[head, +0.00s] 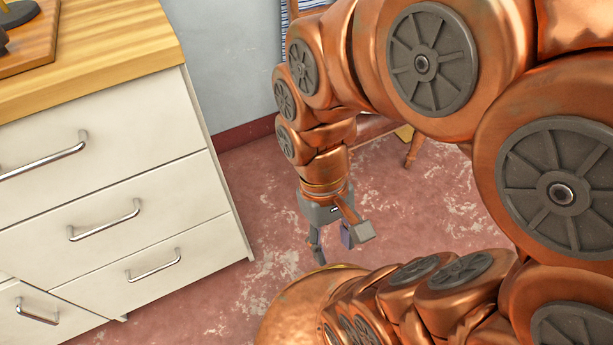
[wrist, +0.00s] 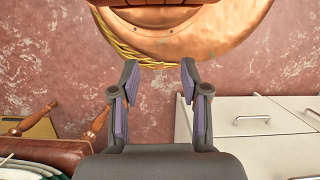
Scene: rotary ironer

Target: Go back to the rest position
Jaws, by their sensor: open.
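My gripper (head: 332,249) hangs below my copper-coloured arm in the head view, pointing down above the red floor. Its two fingers are apart and nothing shows between them. In the wrist view my gripper (wrist: 159,76) also shows open, with purple inner pads and only floor and a copper round surface beyond it. It touches nothing that I can see.
A white drawer cabinet (head: 120,205) with metal handles and a wooden top (head: 100,55) stands at the left. It shows at the right of the wrist view (wrist: 255,118). A wooden leg (head: 414,150) stands behind my arm. Worn red floor (head: 265,215) lies between.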

